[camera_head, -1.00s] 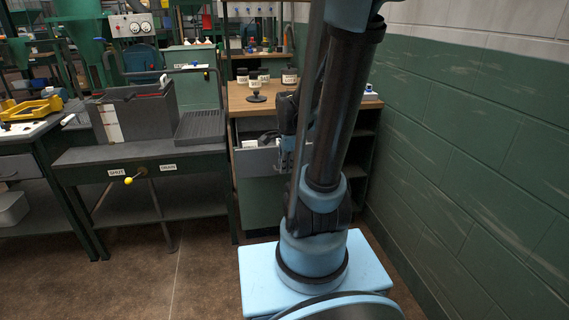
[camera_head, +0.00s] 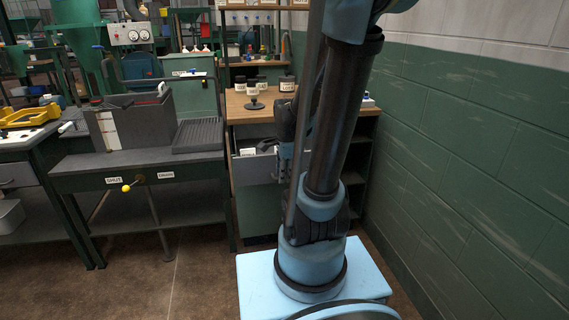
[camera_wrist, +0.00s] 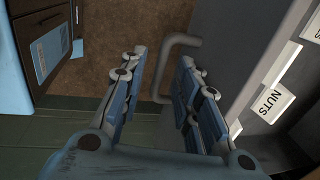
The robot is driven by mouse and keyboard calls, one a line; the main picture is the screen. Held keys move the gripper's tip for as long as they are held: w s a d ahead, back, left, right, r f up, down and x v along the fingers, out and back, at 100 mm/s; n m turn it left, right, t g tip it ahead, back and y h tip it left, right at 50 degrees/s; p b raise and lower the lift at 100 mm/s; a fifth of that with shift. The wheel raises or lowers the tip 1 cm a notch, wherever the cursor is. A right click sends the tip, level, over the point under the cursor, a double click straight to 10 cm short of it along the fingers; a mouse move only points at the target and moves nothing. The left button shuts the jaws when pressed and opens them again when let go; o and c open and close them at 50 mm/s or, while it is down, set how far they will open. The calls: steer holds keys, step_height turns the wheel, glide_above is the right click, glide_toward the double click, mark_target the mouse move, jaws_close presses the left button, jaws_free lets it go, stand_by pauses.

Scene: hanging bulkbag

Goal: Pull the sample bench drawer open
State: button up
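The sample bench (camera_head: 240,105) has a wooden top and a grey drawer front (camera_head: 252,170) below it. The drawer stands partly out, with white labels showing inside. A grey bar handle (camera_wrist: 161,72) sticks out from the front. My gripper (camera_wrist: 163,62) is open, its two fingers apart on either side of the handle's bar, with a gap visible to each finger. In the head view my arm partly hides the gripper and the drawer's right part.
Labelled jars (camera_head: 252,88) and a dark stand stand on the bench top. A green-grey block wall (camera_head: 470,150) is close on the right. A dark bench (camera_head: 130,165) with a yellow-knobbed valve stands on the left. Brown floor lies free in front.

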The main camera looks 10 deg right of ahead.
step_height(320, 180, up, 12)
steer(key=s, duration=0.2)
steer(key=shift+f, duration=0.25)
stand_by(0.4)
steer(key=shift+s, duration=0.15)
steer(key=s+f+n, duration=0.9)
steer(key=s+n, duration=0.3)
steer(key=n, duration=0.6)
steer(key=shift+s+f, duration=0.3)
steer(key=shift+d, duration=0.1)
steer(key=shift+w+f, duration=0.2)
steer(key=shift+w, duration=0.2)
